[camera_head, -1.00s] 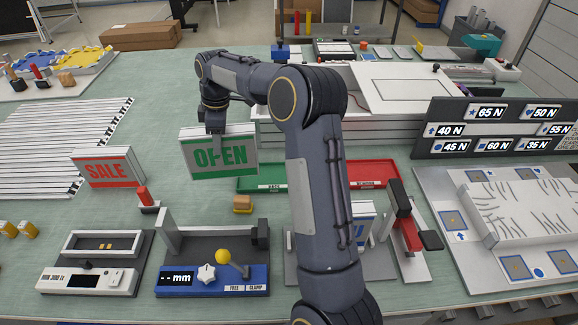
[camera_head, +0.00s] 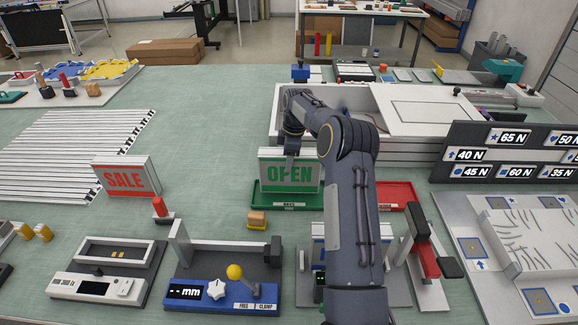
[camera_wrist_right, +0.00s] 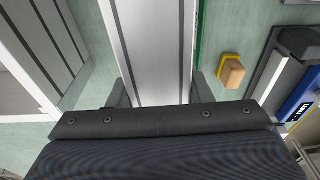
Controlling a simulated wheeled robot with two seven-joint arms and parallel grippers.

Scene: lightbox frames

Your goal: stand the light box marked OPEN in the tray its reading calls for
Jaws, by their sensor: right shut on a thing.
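The light box marked OPEN (camera_head: 289,173) is white with a green lower band and stands upright over the green tray (camera_head: 287,202). I cannot tell whether its base touches the tray floor. My right gripper (camera_head: 291,152) is shut on its top edge, and the box's pale top fills the middle of the right wrist view (camera_wrist_right: 155,50). The red tray (camera_head: 397,196) lies to the right, partly hidden by my right arm. The SALE light box (camera_head: 125,178) stands upright at the left. My left gripper is not in view.
A blue gauge with a "-- mm" display (camera_head: 222,290) and a white device (camera_head: 107,275) stand in front. A tan block (camera_head: 257,219) lies near the green tray. A dark board of N readings (camera_head: 507,155) stands at the right.

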